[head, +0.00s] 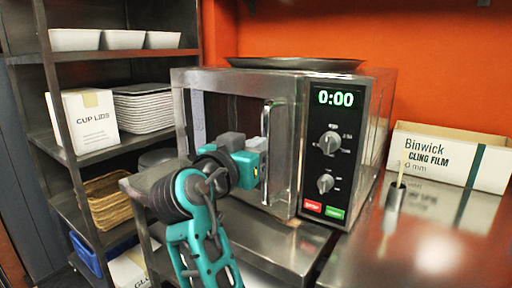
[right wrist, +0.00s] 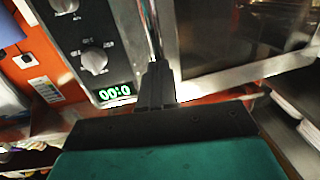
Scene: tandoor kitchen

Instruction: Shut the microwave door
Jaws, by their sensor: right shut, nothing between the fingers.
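The steel microwave (head: 345,150) stands on a steel counter. Its door (head: 285,170), with a dark window and a vertical handle (head: 266,125), lies flat or nearly flat against the front. I cannot tell whether a small gap is left at its edge. My right gripper (head: 262,162) is at the door, by the lower part of the handle, and hides part of it. In the right wrist view its fingers (right wrist: 155,85) are together and empty, close to the handle. I cannot tell whether they touch it. My left gripper is not in view.
A shelf rack (head: 60,150) at the left holds white bowls, a cup lids box (head: 88,122) and stacked trays (head: 143,108). A tray (head: 295,64) lies on the microwave. A cling film box (head: 450,152) and a small holder (head: 395,194) stand on the right counter.

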